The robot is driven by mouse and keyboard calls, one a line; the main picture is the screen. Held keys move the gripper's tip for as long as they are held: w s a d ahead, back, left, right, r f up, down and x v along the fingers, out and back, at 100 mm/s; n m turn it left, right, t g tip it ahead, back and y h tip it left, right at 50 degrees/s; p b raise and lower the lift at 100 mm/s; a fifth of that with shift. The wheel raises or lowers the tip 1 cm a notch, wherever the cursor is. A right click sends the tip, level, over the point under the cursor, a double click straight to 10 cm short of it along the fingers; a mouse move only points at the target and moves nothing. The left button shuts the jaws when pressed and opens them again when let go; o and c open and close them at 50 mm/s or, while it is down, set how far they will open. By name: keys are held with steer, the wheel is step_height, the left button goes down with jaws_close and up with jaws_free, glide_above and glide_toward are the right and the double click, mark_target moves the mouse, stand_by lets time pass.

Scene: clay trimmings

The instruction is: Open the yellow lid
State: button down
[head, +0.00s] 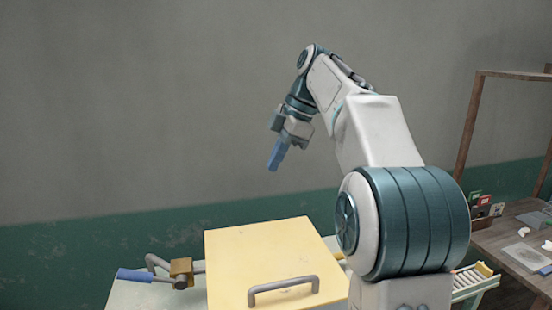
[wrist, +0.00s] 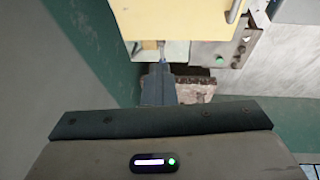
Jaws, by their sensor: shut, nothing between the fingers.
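The yellow lid (head: 255,245) is a flat square panel in the lower middle of the head view, lying closed as far as I can see. A grey bar handle (head: 284,287) is fixed near its front edge. In the wrist view the lid (wrist: 172,18) shows at the top, with part of its handle (wrist: 235,10) at its right edge. My gripper (head: 274,166) has blue fingers and is shut and empty. It hangs in the air above and behind the lid, apart from it. The wrist view shows the fingers (wrist: 158,82) together.
A blue-grip lever (head: 135,275) with a brass block (head: 181,268) is left of the lid. A wooden bench (head: 515,245) and a rack post (head: 466,125) stand at the right. The wrist view shows a grey panel with a green button (wrist: 221,59). Air above the lid is clear.

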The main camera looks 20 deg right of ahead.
stand_by(0.4)
steer(key=c, duration=1.4)
jaws_free()
steer(key=shift+r, duration=0.1)
steer(key=p+v, duration=0.5)
steer(key=v, duration=0.8)
steer(key=shift+r+p, duration=0.35)
steer(key=shift+p, duration=0.05)
steer(key=shift+d, duration=0.1)
